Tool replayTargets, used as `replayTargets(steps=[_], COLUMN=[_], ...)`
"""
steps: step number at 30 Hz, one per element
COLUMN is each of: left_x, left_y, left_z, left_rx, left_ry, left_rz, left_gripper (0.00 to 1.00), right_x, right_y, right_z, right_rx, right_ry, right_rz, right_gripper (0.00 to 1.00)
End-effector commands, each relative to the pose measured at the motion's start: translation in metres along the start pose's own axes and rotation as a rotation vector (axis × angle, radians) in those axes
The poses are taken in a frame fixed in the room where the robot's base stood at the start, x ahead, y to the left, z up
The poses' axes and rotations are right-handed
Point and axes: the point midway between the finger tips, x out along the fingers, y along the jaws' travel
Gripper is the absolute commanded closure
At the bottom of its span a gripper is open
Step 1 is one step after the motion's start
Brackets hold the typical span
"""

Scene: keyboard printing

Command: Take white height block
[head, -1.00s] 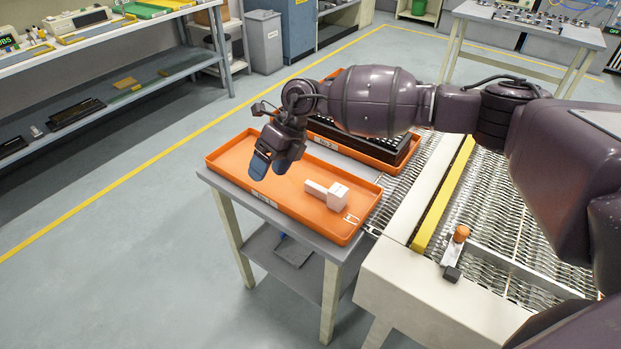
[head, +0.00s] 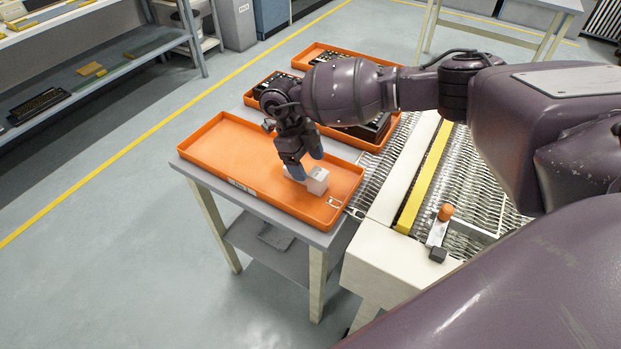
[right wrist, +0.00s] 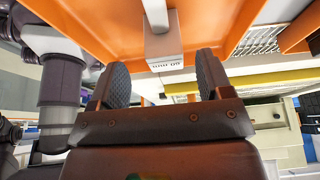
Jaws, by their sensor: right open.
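The white height block (head: 317,181) lies in the near orange tray (head: 222,140), toward the tray's right end. It has a cube-like end and a narrower bar, which my gripper partly hides in the head view. My right gripper (head: 303,172) is open just above the block, at its bar. In the right wrist view the block (right wrist: 163,45) lies ahead of and between the two open fingers (right wrist: 162,78), with dark lettering on its face. I cannot tell whether a finger touches it. My left gripper is not in view.
More orange trays (head: 310,52) with dark keyboard parts stand behind the near tray on the grey table (head: 200,172). A metal mesh conveyor (head: 470,180) with a yellow rail (head: 424,180) and an orange-topped lever (head: 445,212) lies to the right. The near tray's left half is empty.

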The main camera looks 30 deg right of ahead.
Motion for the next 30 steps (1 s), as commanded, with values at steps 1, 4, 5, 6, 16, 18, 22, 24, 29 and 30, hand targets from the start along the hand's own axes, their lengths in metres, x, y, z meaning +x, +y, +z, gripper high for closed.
replayTargets(steps=[1, 4, 5, 6, 16, 18, 22, 24, 29, 30], left_x=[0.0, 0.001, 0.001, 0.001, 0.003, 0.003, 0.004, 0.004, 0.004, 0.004], left_y=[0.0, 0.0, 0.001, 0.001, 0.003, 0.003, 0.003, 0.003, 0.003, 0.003], left_z=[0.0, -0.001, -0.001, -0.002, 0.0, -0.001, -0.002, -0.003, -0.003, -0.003], left_rx=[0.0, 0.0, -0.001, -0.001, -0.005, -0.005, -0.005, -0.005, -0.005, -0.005], left_ry=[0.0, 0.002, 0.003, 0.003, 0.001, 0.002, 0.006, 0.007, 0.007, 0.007], left_rz=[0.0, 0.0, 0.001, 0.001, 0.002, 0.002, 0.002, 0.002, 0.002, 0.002], left_gripper=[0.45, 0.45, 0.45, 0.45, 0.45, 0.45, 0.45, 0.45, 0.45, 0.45], right_x=[0.005, 0.009, 0.01, 0.013, 0.055, 0.058, 0.058, 0.058, 0.058, 0.058], right_y=[0.0, 0.0, 0.0, -0.001, -0.003, -0.004, -0.004, -0.004, -0.004, -0.004], right_z=[0.0, 0.0, 0.0, 0.001, 0.001, 0.002, 0.002, 0.002, 0.002, 0.002], right_rx=[-0.001, -0.001, 0.0, 0.0, -0.001, -0.001, -0.001, -0.001, -0.001, -0.001], right_ry=[0.001, -0.001, -0.001, -0.001, 0.001, -0.001, -0.003, -0.003, -0.002, -0.002], right_rz=[0.001, 0.001, 0.001, 0.002, 0.003, 0.002, 0.001, 0.001, 0.001, 0.001], right_gripper=[0.28, 0.28, 0.28, 0.28, 0.28, 0.28, 0.28, 0.28, 0.51, 0.57])
